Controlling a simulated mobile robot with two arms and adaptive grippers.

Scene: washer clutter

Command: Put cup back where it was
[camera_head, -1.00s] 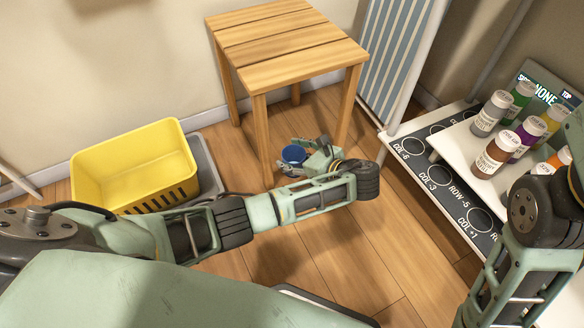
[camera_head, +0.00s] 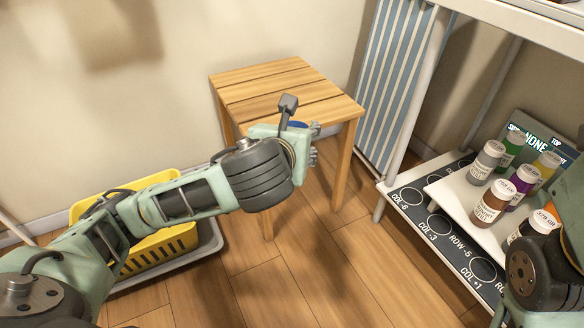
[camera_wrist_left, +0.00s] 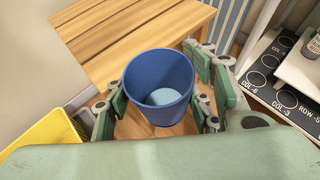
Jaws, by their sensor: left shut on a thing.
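The blue cup (camera_wrist_left: 160,88) shows in the left wrist view, upright with its open top toward the camera and a pale round bottom inside. My left gripper (camera_wrist_left: 160,104) is shut on it, with fingers on both sides. In the head view the left gripper (camera_head: 305,138) is at the front edge of the wooden stool (camera_head: 280,88), and only a sliver of the blue cup (camera_head: 298,124) shows behind the hand. The stool top also shows in the wrist view (camera_wrist_left: 105,45), just beyond the cup. My right gripper is out of view; only part of that arm shows.
A yellow basket (camera_head: 165,247) stands on the floor at left, partly behind my left arm. At right a shelf with a dark labelled mat (camera_head: 437,228) holds several lidded jars (camera_head: 490,203) on a white riser. The visible stool top is bare. A striped board (camera_head: 393,80) leans at the wall.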

